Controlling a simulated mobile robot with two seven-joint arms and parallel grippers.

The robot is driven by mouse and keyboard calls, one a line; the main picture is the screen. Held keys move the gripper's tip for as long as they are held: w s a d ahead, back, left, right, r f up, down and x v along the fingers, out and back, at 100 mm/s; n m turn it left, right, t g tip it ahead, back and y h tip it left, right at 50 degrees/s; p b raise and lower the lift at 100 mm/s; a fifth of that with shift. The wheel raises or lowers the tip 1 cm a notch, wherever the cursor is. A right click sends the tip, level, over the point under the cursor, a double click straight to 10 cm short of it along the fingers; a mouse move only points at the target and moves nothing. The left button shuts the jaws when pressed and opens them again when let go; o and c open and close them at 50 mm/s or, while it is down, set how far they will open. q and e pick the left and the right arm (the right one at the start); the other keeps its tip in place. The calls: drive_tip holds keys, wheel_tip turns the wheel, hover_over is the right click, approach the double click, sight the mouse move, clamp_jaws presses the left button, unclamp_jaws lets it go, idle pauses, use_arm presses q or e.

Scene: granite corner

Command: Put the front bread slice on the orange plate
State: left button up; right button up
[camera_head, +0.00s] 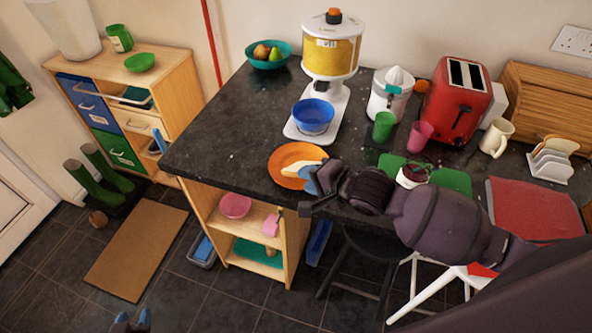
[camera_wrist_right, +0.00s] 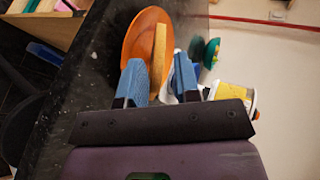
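The orange plate (camera_head: 284,157) lies on the dark counter near its front edge. A bread slice (camera_head: 297,169) is over the plate's front right part; it appears to rest there, seen partly edge-on. In the right wrist view the slice (camera_wrist_right: 159,55) lies over the plate (camera_wrist_right: 138,35), between and beyond the blue fingertips. My right gripper (camera_wrist_right: 161,78) is open, with gaps beside the slice; in the head view it (camera_head: 312,182) is at the plate's right edge. My left gripper (camera_head: 133,318) is low over the floor, its blue fingertips apart. A white rack (camera_head: 548,172) holds other bread slices (camera_head: 556,147).
A blue bowl (camera_head: 313,116) sits on the dispenser base (camera_head: 297,136) behind the plate. A green cup (camera_head: 383,126), pink cup (camera_head: 420,135) and red toaster (camera_head: 455,100) stand to the right. My right forearm covers part of the counter's front edge. The counter's left part is clear.

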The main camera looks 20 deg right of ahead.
drive_tip(key=shift+r, duration=0.1)
wheel_tip(320, 180, up, 7)
drive_tip(key=s+d, duration=0.1)
drive_tip(key=s, duration=0.1)
drive_tip(key=shift+s+d+r, duration=0.15)
drive_tip(key=shift+d+r, duration=0.05)
drive_tip(key=shift+d, duration=0.05)
idle(0.4)
drive_tip(key=s+d+f+n+g+h, duration=0.2)
drive_tip(key=s+d+f+n+h, duration=0.15)
drive_tip(key=s, duration=0.45)
drive_tip(key=s+d+f+n+g+h, duration=0.2)
drive_tip(key=s+d+f+n, duration=0.15)
drive_tip(key=s, duration=0.35)
drive_tip(key=s+d+f+n+g+h, duration=0.25)
drive_tip(key=s+d+n, duration=0.2)
drive_tip(key=s, duration=0.35)
drive_tip(key=w+f+t+b, duration=0.1)
drive_tip(key=w+f+t, duration=0.3)
drive_tip(key=f, duration=0.3)
drive_tip(key=w+f+t+y+b, duration=0.1)
drive_tip(key=w+f+t+b, duration=0.1)
drive_tip(key=f, duration=0.5)
drive_tip(key=shift+w+a+n+t, duration=0.45)
drive_tip(key=shift+w+t, duration=0.4)
drive_tip(key=shift+t, duration=0.1)
